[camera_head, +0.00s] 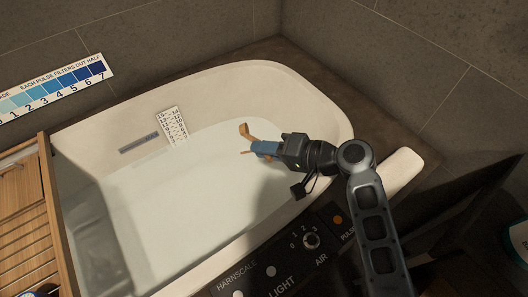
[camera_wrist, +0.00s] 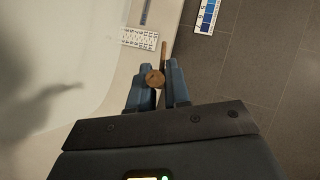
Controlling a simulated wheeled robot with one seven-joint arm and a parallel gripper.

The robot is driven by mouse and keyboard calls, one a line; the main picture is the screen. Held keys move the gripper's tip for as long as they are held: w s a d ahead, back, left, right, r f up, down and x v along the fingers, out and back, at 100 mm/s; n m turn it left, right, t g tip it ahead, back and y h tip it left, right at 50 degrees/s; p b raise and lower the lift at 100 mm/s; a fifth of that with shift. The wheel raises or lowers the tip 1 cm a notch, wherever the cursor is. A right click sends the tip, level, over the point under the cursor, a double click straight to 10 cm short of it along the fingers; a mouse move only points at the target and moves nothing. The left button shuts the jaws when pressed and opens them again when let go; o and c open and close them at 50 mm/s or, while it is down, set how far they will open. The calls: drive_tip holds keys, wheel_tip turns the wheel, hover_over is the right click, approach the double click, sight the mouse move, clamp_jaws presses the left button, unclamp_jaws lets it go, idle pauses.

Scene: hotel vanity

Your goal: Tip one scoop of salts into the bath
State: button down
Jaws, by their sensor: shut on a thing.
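The white bath (camera_head: 285,72) fills the middle of the head view, with a pale, smooth water-like surface inside. My gripper (camera_head: 262,149) is over the bath near its right end, its blue fingers pointing left. It is shut on a small wooden scoop (camera_head: 244,131), which stands out past the fingertips above the bath. In the wrist view the scoop (camera_wrist: 155,78) shows as a round brown end and a thin upright piece between the blue fingers (camera_wrist: 157,88). I cannot tell whether the scoop holds salts or how far it is tilted. No salts are visible.
A black control panel (camera_head: 290,262) with knobs runs along the bath's near edge. A slatted wooden board (camera_head: 22,210) is at the left. A numbered white plate (camera_head: 172,126) is on the inner wall, and a blue colour chart (camera_head: 55,88) is behind. Dark tiled walls enclose the back.

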drive_tip(key=shift+d+f+y+b, duration=0.15)
drive_tip(key=shift+f+y+b, duration=0.2)
drive_tip(key=shift+y+b, duration=0.7)
drive_tip(key=shift+h, duration=0.35)
idle(0.5)
